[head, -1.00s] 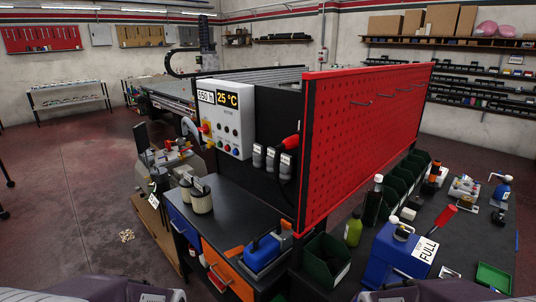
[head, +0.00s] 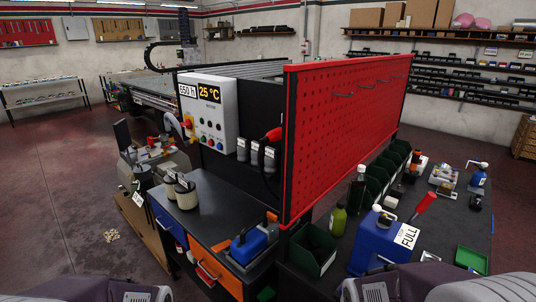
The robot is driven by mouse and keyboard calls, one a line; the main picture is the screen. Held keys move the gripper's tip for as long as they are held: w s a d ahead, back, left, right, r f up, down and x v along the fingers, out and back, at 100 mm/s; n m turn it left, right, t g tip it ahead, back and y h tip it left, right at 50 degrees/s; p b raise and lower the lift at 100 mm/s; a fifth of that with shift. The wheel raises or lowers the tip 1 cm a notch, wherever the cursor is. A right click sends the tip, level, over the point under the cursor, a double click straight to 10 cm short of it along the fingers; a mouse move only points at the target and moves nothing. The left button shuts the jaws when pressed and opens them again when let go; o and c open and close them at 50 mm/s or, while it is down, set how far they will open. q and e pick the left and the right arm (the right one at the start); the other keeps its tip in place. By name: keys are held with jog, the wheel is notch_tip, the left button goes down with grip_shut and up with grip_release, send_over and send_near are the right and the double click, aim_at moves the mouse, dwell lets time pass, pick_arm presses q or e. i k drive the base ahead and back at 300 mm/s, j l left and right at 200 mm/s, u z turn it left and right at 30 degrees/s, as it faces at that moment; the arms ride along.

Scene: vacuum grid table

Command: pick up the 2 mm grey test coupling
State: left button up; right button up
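I cannot make out the grey test coupling in the head view; at this distance no small part can be told apart as it. The dark workbench (head: 206,222) with the control box stands ahead. A second dark bench (head: 437,235) on the right side of the red panel carries many small items. Parts of my own arms show at the bottom left and bottom right edges. Neither gripper's fingers are in the picture.
A red perforated panel (head: 345,130) splits the two benches. A blue canister (head: 376,243) marked FULL, a green bottle (head: 338,220) and a green bin (head: 313,252) crowd the near right bench. An orange drawer (head: 213,268) sits under the left bench. Open floor (head: 60,200) lies at left.

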aim_at(255, 144)
jog(key=i+j+z, duration=0.15)
jog(key=j, duration=0.2)
jog(key=i+j+z, duration=0.2)
jog(key=j, duration=0.2)
jog(key=i+j+z, duration=0.15)
jog(key=j, duration=0.25)
jog(key=j+z, duration=0.15)
jog(key=j, duration=0.25)
jog(key=i, duration=0.05)
